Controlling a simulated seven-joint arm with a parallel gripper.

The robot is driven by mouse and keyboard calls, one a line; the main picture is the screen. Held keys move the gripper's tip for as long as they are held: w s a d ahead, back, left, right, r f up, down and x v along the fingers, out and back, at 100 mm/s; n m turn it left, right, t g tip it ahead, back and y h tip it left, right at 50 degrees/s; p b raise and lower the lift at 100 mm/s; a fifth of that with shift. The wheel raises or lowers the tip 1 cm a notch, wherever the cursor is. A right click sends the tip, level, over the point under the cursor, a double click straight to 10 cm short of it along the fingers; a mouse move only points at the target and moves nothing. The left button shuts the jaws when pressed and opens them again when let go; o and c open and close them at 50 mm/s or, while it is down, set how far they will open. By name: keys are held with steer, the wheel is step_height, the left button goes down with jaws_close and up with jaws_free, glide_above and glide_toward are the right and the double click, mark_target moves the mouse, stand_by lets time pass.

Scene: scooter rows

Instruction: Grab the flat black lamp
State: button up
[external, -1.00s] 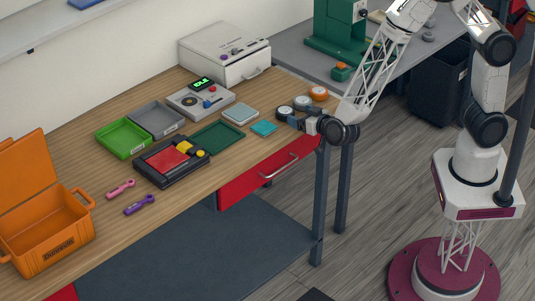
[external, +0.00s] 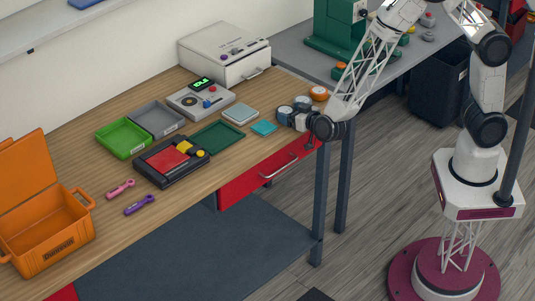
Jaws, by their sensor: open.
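Two round dark discs with pale tops lie by the right end of the wooden bench; the nearer one (external: 284,112) and the farther one (external: 302,100) both look like flat black lamps, and I cannot tell which is the named one. An orange round piece of similar shape (external: 319,93) lies behind them. My gripper (external: 291,115) is open and low over the bench edge, right at the nearer disc. Its fingers are small and partly blend with the discs, so I cannot tell whether they touch or straddle one.
A teal square (external: 263,128), a pale square box (external: 240,114) and a dark green tray (external: 217,138) lie left of my gripper. A white case (external: 224,55) stands behind. A red drawer (external: 262,174) is below the bench edge. Bare wood shows around the pink and purple tools (external: 140,204).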

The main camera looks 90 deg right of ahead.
mark_target(289, 112)
steer(key=shift+x, duration=1.6)
steer(key=shift+c, duration=0.2)
steer(key=c, duration=0.7)
